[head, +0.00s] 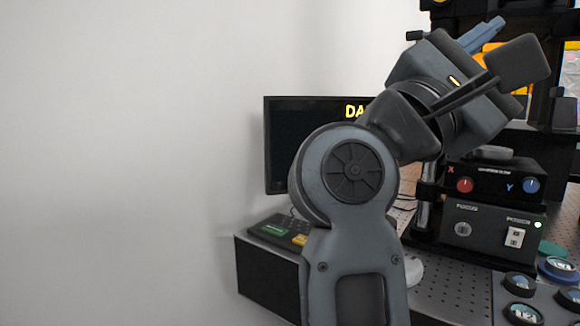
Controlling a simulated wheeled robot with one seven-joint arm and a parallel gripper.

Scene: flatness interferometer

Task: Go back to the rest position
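My arm rises through the middle of the head view and bends up to the right. My gripper (484,36) is at the upper right, pointing up and right in front of the dark instrument frame. Only a blue-grey finger part shows past the hand. The gap between the fingertips is hidden, so I cannot tell whether it is open or shut, or whether it holds anything.
A dark monitor (288,140) with yellow letters stands behind my arm. A button pad (268,232) sits on the bench's left corner. A control box (480,236) with knobs above stands right, near several round labelled pieces (524,313). A bare wall fills the left.

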